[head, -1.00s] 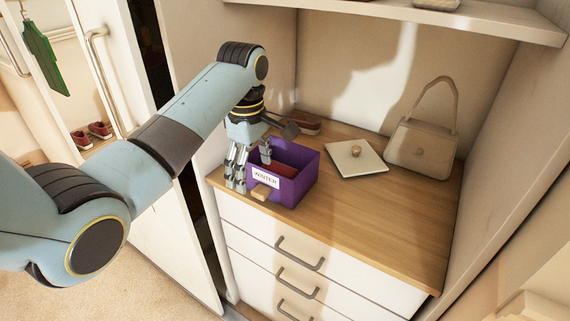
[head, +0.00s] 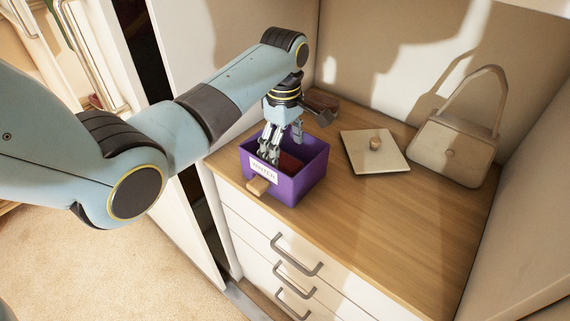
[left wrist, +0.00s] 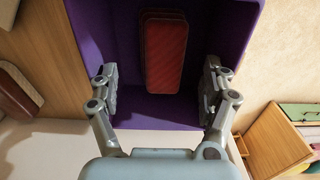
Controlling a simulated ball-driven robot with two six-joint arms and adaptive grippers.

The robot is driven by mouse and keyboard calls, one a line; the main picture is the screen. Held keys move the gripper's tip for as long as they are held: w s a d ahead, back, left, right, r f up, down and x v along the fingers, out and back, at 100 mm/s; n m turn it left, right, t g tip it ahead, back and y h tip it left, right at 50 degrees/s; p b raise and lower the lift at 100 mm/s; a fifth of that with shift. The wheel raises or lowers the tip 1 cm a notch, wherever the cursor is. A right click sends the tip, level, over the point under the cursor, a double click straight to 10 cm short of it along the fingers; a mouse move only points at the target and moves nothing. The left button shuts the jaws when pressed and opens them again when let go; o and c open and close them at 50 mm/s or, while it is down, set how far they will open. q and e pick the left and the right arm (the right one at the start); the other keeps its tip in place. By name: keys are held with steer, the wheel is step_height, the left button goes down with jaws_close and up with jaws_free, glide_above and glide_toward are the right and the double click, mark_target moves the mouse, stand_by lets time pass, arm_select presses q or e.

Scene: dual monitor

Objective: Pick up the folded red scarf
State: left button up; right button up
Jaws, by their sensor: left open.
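The folded red scarf (left wrist: 166,55) lies inside the purple box labelled "WINTER" (head: 300,185). In the left wrist view it is a narrow red block, upright in the picture, between and beyond my fingers. In the head view only a dark red part of the scarf (head: 290,163) shows inside the box. My left gripper (head: 283,150) is open, with its fingers pointing down at the box opening. In the left wrist view the fingers of my left gripper (left wrist: 160,90) are spread on either side, apart from the scarf. My right gripper is not in view.
A pale square lid with a wooden knob (head: 374,150) lies on the wooden dresser top (head: 350,220), right of the box. A beige handbag (head: 453,150) stands at the back right. A brown object (head: 322,101) sits behind the gripper. The dresser top's front right is clear.

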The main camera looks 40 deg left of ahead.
mark_target(284, 157)
arm_select(q)
step_height(284, 157, down, 6)
steer(key=shift+r+b, duration=0.25)
steer(key=shift+b, duration=0.15)
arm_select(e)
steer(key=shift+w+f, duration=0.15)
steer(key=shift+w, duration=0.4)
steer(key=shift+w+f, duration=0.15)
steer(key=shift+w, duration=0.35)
arm_select(q)
steer(key=shift+c, duration=0.3)
steer(key=c, duration=1.2)
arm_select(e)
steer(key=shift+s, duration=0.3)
arm_select(q)
steer(key=shift+r, duration=0.1)
